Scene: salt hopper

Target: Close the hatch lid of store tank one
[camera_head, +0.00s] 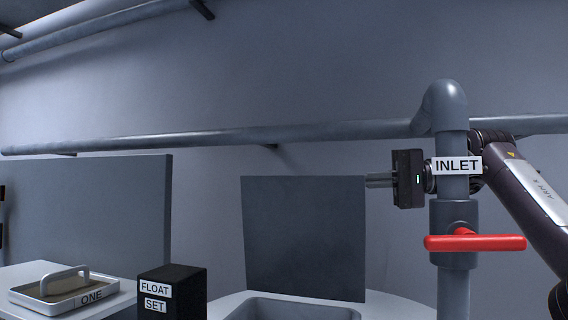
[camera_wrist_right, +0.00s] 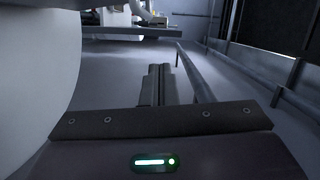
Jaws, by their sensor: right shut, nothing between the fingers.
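A flat dark grey lid (camera_head: 303,240) stands upright, open, behind a rectangular hatch opening (camera_head: 295,309) in a pale round tank top (camera_head: 390,304). No number shows on this tank. My right gripper (camera_head: 368,180) is at the lid's upper right edge, fingers pointing left. The fingertips are at or very close to that edge; I cannot tell whether they touch it. The right gripper's fingers (camera_wrist_right: 160,72) are shut together and empty in the right wrist view. My left gripper is not in view.
An INLET pipe (camera_head: 453,285) with a red valve handle (camera_head: 475,243) stands in front of my right arm. A pipe (camera_head: 300,134) runs along the wall.

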